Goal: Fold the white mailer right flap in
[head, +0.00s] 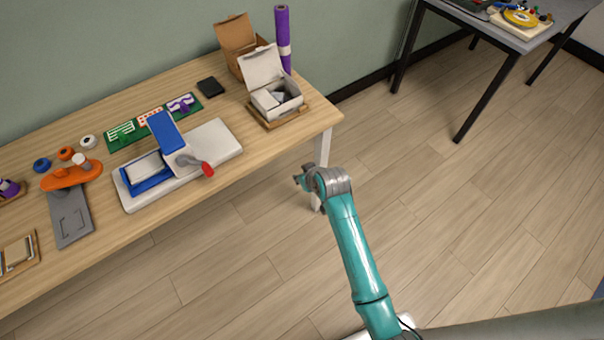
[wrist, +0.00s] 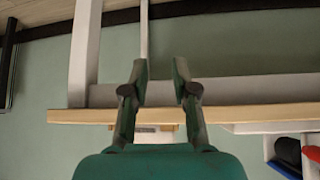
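The white mailer (head: 292,108) sits on a wooden tray (head: 302,115) at the right end of the workbench. Its large lid (head: 262,65) stands up at the back. Folded or angled white and grey surfaces show in its opening; which of them is the right flap I cannot tell. My gripper (head: 298,180) is off the front edge of the bench, in front of and below the mailer, apart from it. In the wrist view my gripper (wrist: 161,72) has its two fingers spread with nothing between them. The mailer cannot be clearly made out in the wrist view.
A brown open box (head: 237,38) and a purple roll (head: 283,35) stand behind the mailer. A blue-and-white press (head: 165,130) is to its left. Floor (head: 420,210) right of the bench is clear.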

